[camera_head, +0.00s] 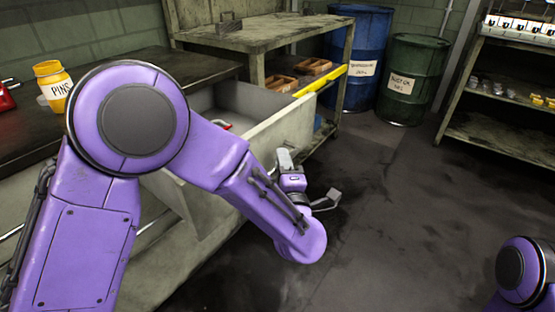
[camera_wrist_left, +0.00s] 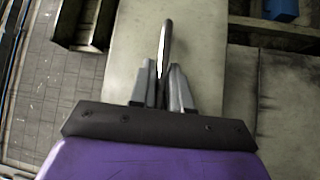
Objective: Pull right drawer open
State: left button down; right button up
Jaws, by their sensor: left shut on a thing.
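The right drawer (camera_head: 283,132) stands pulled out from the workbench in the head view, its grey inside partly showing behind my left arm. My left gripper (camera_head: 286,160) is at the outer face of the drawer front. In the left wrist view, its two fingers (camera_wrist_left: 162,88) are shut on the drawer's thin bar handle (camera_wrist_left: 166,45), with the pale drawer front (camera_wrist_left: 125,40) behind. My left arm hides part of the drawer and bench. My right gripper is out of view; only part of the right arm shows at lower right.
A yellow PINS jar (camera_head: 53,84) stands on the dark worktop (camera_head: 110,75). A blue barrel (camera_head: 359,50) and a green barrel (camera_head: 408,80) stand at the back. A shelf rack (camera_head: 505,110) is at right. The floor (camera_head: 400,210) before the bench is clear.

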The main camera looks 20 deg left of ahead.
pick_arm(q)
jog(key=shift+f, duration=0.1)
jog(key=c, duration=1.2)
grip_release()
jog(key=p+v, duration=0.1)
jog(key=v, duration=0.9)
jog(key=shift+s, duration=0.3)
jog(key=shift+d, duration=0.15)
